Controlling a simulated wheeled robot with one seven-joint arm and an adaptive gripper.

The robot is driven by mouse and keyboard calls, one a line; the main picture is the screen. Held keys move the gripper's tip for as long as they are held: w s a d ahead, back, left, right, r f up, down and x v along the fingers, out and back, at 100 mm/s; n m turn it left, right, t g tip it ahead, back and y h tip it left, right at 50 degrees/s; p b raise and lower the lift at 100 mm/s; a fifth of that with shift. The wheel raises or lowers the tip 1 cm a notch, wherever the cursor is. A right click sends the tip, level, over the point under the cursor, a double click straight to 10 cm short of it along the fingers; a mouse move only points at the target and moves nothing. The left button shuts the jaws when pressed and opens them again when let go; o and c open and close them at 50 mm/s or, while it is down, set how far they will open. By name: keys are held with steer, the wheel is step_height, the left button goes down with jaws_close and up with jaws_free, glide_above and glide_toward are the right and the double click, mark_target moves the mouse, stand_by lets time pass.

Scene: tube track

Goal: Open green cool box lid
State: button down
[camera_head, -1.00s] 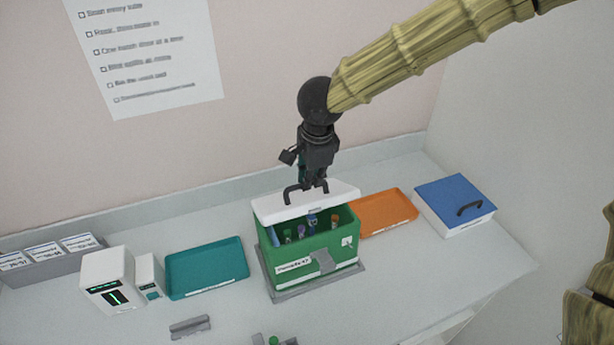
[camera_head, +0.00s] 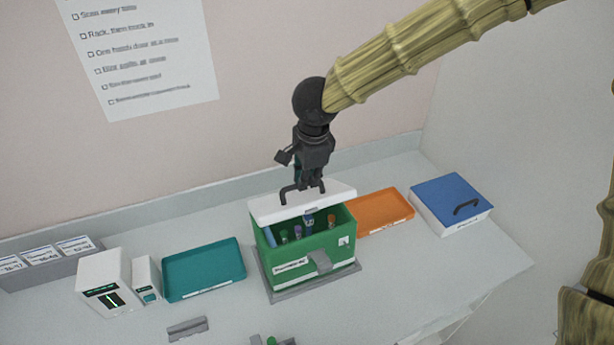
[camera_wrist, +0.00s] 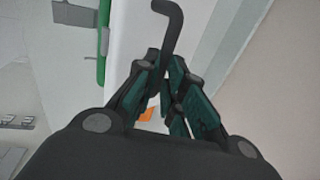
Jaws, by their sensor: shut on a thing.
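The green cool box (camera_head: 284,262) stands on a grey base on the bench, with several tubes inside. Its white lid (camera_head: 326,203) is raised and tilted at the back, so the front of the inside shows. My gripper (camera_head: 306,188) is above the lid, shut on the dark lid handle (camera_head: 284,197). In the wrist view my gripper (camera_wrist: 165,85) has its fingers closed around the handle (camera_wrist: 172,22), with the white lid (camera_wrist: 130,40) behind and a strip of the green box (camera_wrist: 103,40) at the left.
A teal tray (camera_head: 204,270) and white devices (camera_head: 104,288) stand left of the box. An orange tray (camera_head: 378,212) and a white box with a blue lid (camera_head: 450,200) are at the right. A grey rack (camera_head: 40,268) is far left. The wall is close behind.

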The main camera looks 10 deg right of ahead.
stand_by(0.3)
steer(key=c, duration=1.5)
jaws_free()
steer(key=shift+w+f, duration=0.1)
steer(key=shift+w+a+r, duration=0.2)
steer(key=shift+w+r, duration=0.55)
steer(key=shift+r, duration=1.2)
steer(key=shift+w+a+r, duration=0.15)
steer(key=shift+w+r, duration=0.6)
steer(key=shift+r, duration=1.15)
steer(key=shift+w+a+r, duration=0.2)
steer(key=shift+w+r, duration=0.55)
steer(key=shift+r, duration=1.2)
steer(key=r, duration=0.4)
steer(key=s+r, duration=0.1)
steer(key=r, duration=0.2)
steer(key=s+r, duration=0.1)
steer(key=r, duration=0.3)
steer(key=shift+s+d+r, duration=0.15)
steer(key=shift+d+r, duration=0.15)
steer(key=shift+r, duration=0.05)
